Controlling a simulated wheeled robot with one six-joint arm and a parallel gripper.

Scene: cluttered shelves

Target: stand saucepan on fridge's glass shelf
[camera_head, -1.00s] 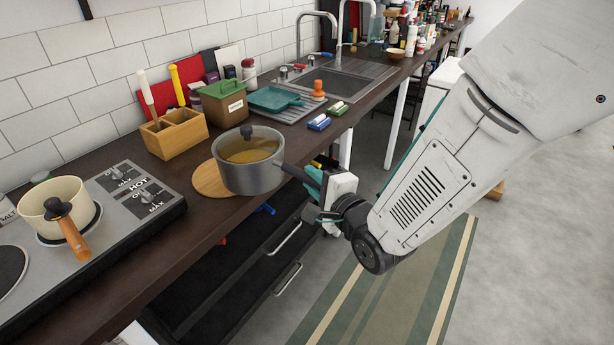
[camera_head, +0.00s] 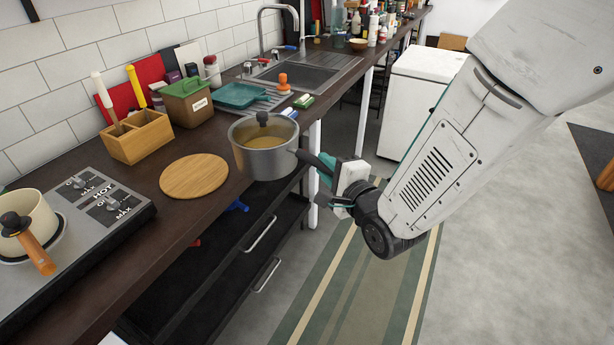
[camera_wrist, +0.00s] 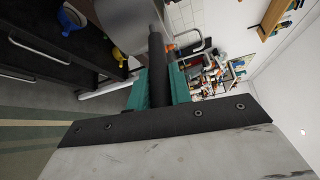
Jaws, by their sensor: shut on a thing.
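The grey saucepan (camera_head: 266,158) has a lid with a dark knob and a dark handle. My gripper (camera_head: 322,165) is shut on its handle and holds it level beside the counter's front edge, off the round wooden board. In the wrist view the dark handle (camera_wrist: 157,70) runs between the teal fingers of my gripper (camera_wrist: 158,88), and part of the pan body (camera_wrist: 122,18) shows at the top. A white chest-like appliance (camera_head: 418,100) stands beyond the counter; I cannot tell whether it is the fridge. No glass shelf is in view.
The bare round wooden board (camera_head: 194,176) lies on the dark counter near the hob (camera_head: 95,215), which bears a cream pan (camera_head: 28,222). The floor at right is largely clear, with a striped rug (camera_head: 345,285).

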